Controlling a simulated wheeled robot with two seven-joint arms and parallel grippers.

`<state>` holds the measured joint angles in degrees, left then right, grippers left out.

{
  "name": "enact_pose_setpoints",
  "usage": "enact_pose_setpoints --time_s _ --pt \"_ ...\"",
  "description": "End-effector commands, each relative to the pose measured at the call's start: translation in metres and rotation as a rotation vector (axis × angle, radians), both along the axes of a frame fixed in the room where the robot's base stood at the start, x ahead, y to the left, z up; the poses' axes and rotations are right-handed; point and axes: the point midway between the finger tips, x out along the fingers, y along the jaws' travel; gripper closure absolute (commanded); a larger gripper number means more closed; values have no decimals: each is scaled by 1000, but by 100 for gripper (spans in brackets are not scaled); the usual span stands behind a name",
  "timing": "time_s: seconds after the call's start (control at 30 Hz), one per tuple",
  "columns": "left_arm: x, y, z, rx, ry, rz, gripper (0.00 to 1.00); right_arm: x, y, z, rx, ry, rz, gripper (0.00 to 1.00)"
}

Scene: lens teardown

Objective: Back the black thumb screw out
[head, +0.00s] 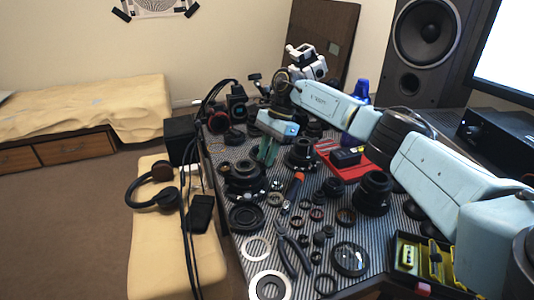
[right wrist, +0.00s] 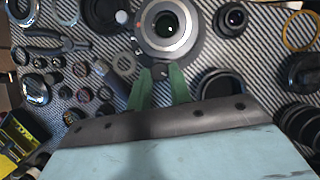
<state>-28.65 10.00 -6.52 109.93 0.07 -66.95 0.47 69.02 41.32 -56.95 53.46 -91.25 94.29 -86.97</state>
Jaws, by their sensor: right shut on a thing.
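My right gripper (head: 266,153) reaches down over the striped mat in the head view, beside a dark lens (head: 243,172) on its left. In the right wrist view, the green fingers of my right gripper (right wrist: 160,72) are closed on the small black thumb screw (right wrist: 161,70). My left gripper is not in view.
A red-handled screwdriver (head: 294,187), pliers (head: 288,250) and several loose rings lie in front on the mat. A red tray (head: 369,169) and a black lens barrel (head: 373,193) stand to the right. The mat is crowded around the gripper.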

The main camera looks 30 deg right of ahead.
Motion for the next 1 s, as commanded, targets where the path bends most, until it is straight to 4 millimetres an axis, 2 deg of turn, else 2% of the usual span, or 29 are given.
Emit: enact_pose_setpoints --time_s 0.07,0.1,0.17,0.43,0.57,1.0 --pt "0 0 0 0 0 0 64 0 0 0 0 0 0 100" --pt "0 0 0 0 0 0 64 0 0 0 0 0 0 76" --pt "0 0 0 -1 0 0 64 0 0 0 0 0 -1 70" --pt "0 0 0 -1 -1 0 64 0 0 1 0 -1 -1 70" --pt "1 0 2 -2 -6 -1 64 1 -4 10 0 -2 -3 70" --pt "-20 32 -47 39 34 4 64 4 -39 98 0 -3 -3 70"
